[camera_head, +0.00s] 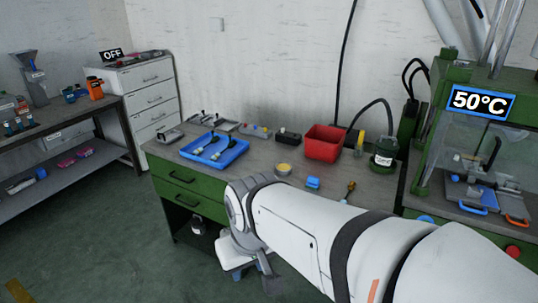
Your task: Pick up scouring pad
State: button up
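A small blue block (313,182) lies on the grey worktop near its front edge, just beyond my arm. It may be the scouring pad, but it is too small to be sure. A round tin with a yellow top (284,169) stands to its left. My white arm reaches in from the lower right and bends down in front of the green bench. My gripper (270,283) hangs low by the drawers, below the worktop and away from the blue block. Its fingers are not clear enough to tell open from shut.
A green machine marked 50°C (483,103) stands right. Floor at left is clear.

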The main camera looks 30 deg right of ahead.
aim_at(314, 183)
jog(key=z, duration=0.7)
jog(key=i, duration=1.1)
jog(key=z, duration=0.5)
jog(key=k, duration=0.9)
jog(key=z, duration=0.15)
jog(key=i, duration=0.9)
jog(key=u, duration=0.1)
